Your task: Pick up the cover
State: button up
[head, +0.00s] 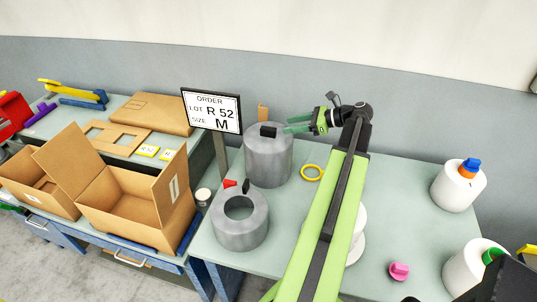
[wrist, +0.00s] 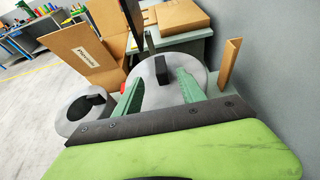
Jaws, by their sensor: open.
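The cover (wrist: 205,78) is a grey round lid with a black block handle (wrist: 162,70), seen in the wrist view. In the head view its handle (head: 268,131) stands on top of the tall grey cylinder (head: 268,160). My gripper (head: 287,125) is open and empty, just right of the handle at about its height. In the wrist view the two green fingers (wrist: 158,88) point at the handle, which shows between their tips. I cannot tell whether either finger touches it. My fingers hide part of the lid.
A second grey cylinder (head: 239,232) with a round hole on top stands in front. The order sign (head: 211,110) stands close left of the cover. A yellow ring (head: 312,173) lies to the right, below my arm. Open cardboard boxes (head: 130,205) and white bobbins (head: 456,190) stand farther off.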

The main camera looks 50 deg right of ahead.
aim_at(272, 129)
jog(key=b+x, duration=0.1)
jog(key=x, duration=0.4)
jog(key=b+x, duration=0.1)
jog(key=x, duration=0.1)
jog(key=b+x, duration=0.1)
jog(key=x, duration=0.1)
jog(key=shift+w+a+f, duration=0.1)
jog(key=shift+w+f, duration=0.05)
jog(key=shift+f, duration=0.15)
jog(key=shift+w+a+b, duration=0.15)
jog(key=shift+w+b, duration=0.15)
grip_shut()
dwell(0.8)
